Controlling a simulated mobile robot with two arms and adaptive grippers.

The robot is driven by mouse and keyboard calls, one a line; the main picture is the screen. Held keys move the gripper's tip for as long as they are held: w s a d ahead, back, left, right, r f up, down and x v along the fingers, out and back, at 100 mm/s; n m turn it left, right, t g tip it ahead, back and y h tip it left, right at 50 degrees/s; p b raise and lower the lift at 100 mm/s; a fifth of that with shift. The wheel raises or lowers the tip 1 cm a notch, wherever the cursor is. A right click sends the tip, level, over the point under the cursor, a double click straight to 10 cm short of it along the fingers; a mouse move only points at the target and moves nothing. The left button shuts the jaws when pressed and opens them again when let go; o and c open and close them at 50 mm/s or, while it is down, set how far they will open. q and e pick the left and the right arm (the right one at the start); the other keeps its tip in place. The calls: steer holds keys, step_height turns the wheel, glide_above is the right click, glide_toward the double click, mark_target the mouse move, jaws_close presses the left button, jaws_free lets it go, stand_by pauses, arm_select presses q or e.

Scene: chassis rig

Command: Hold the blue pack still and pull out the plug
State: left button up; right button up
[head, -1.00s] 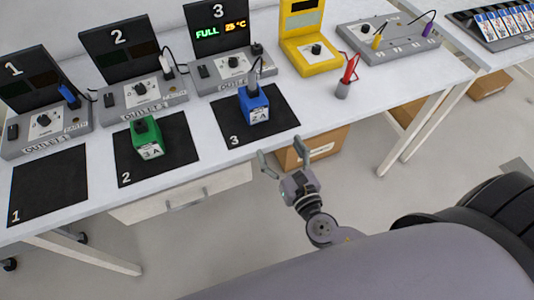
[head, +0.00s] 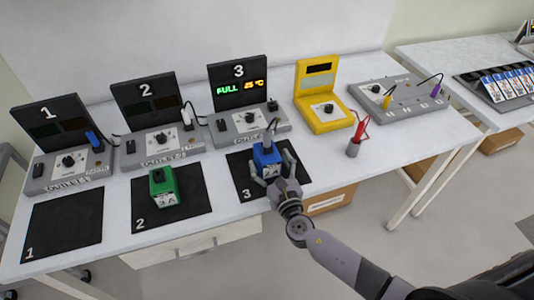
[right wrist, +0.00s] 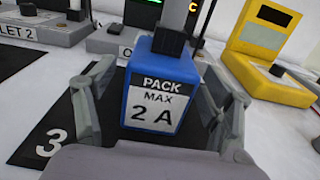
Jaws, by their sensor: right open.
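The blue pack (head: 266,159) stands on the black mat marked 3 (head: 240,168). In the right wrist view the pack (right wrist: 152,100) shows its label "PACK MAX 2 A". A plug (right wrist: 172,25) with a grey body and black base sits upright on top of the pack, and it also shows in the head view (head: 268,138). My right gripper (head: 274,168) is open with its fingers on either side of the pack. In the right wrist view a gap shows at the left finger; contact at the right is unclear. My left gripper is not in view.
Outlet 3 (head: 247,122) stands behind the pack with its display (head: 240,88) reading FULL and 25 °C. A green pack (head: 164,187) stands on mat 2. Mat 1 (head: 64,226) is empty.

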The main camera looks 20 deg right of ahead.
mark_target(267, 156)
steer(key=shift+w, duration=1.5)
steer(key=c, duration=1.6)
steer(key=shift+c, duration=0.2)
